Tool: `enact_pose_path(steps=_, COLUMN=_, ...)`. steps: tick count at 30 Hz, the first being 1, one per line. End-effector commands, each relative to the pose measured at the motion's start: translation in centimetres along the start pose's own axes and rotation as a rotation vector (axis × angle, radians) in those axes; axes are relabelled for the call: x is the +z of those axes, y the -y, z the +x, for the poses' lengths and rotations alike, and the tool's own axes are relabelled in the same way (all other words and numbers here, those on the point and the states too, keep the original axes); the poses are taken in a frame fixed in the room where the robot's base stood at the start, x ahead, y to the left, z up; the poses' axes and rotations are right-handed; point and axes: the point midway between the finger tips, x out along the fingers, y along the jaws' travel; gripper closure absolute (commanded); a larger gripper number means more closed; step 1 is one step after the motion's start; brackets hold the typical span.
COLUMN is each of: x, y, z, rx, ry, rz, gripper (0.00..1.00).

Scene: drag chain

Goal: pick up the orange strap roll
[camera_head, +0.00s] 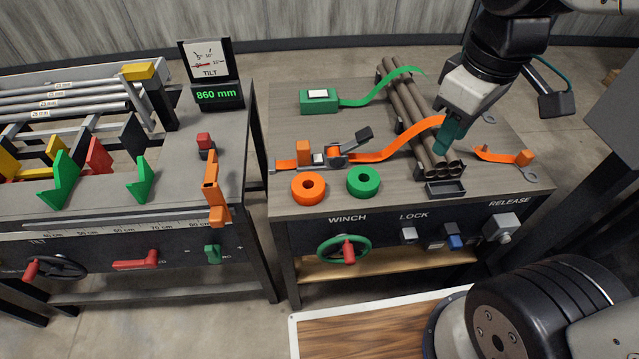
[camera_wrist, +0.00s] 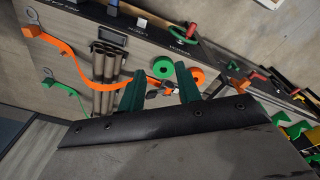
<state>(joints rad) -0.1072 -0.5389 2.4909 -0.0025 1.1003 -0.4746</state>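The orange strap roll (camera_head: 308,187) lies flat on the workbench near its front left edge, its hole facing up. It also shows in the wrist view (camera_wrist: 197,76), beyond the fingers and beside the green roll. The green strap roll (camera_head: 363,181) lies just to its right in the head view; it also shows in the wrist view (camera_wrist: 162,66). My gripper (camera_head: 452,137) is over the right part of the bench, by the pipe bundle, well right of the orange roll. In the wrist view its two green fingers (camera_wrist: 161,90) stand apart with nothing seen held between them.
Several brown pipes (camera_head: 412,110) lie bundled on the bench, with an orange strap (camera_head: 395,146) rising over them. A ratchet (camera_head: 340,151) sits behind the rolls. A green strap (camera_head: 380,88) runs from a green box (camera_head: 319,101). A second bench with a tilt gauge (camera_head: 207,59) stands left.

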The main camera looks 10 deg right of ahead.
Motion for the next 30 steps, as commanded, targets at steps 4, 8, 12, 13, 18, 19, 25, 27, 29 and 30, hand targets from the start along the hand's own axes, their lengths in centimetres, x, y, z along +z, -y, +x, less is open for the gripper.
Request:
enact_pose_path(steps=4, x=-6.2, y=0.4, z=3.6, rx=-0.029, ry=0.022, rz=-0.524, gripper=0.66)
enact_pose_path(steps=8, x=-11.1, y=1.7, z=7.5, rx=-0.052, ry=0.027, rz=-0.982, gripper=0.66)
enact_pose_path(steps=12, x=-15.5, y=3.9, z=12.2, rx=-0.077, ry=0.023, rz=-1.437, gripper=0.66)
enact_pose_path(steps=13, x=-16.2, y=4.3, z=13.1, rx=-0.082, ry=0.022, rz=-1.521, gripper=0.66)
enact_pose_path(steps=18, x=-18.9, y=6.6, z=17.3, rx=-0.100, ry=0.012, rz=-1.879, gripper=0.66)
enact_pose_path(steps=19, x=-19.2, y=6.9, z=17.8, rx=-0.103, ry=0.011, rz=-1.919, gripper=0.66)
enact_pose_path(steps=25, x=-19.8, y=7.7, z=20.0, rx=-0.110, ry=0.007, rz=-2.040, gripper=0.66)
enact_pose_path(steps=27, x=-19.7, y=7.7, z=20.8, rx=-0.109, ry=0.006, rz=-2.042, gripper=0.66)
enact_pose_path(steps=29, x=-19.6, y=7.7, z=21.5, rx=-0.110, ry=0.007, rz=-2.041, gripper=0.66)
enact_pose_path(steps=30, x=-19.6, y=7.7, z=21.9, rx=-0.109, ry=0.006, rz=-2.040, gripper=0.66)
